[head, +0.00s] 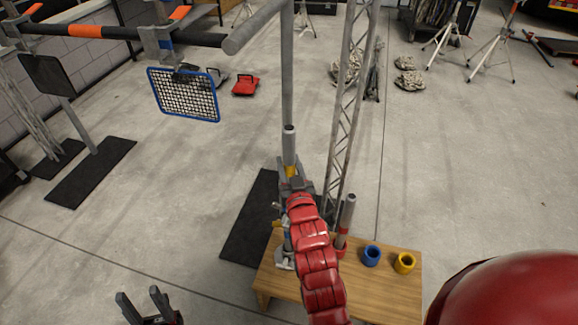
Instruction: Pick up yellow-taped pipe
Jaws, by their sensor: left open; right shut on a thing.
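The yellow-taped pipe (290,147) is a grey tube standing roughly upright, with its open top end toward me and a yellow band low on its visible part. My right gripper (296,187), at the end of my red arm, is shut on this pipe just below the band. The arm hides the pipe's lower end. My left gripper (143,304) is open and empty at the bottom left, well away from the pipe.
A wooden table (390,291) holds a blue ring holder (371,256), an empty yellow ring holder (404,262), and a red-taped pipe (346,215) standing upright. A lattice truss (344,120) rises close behind my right gripper.

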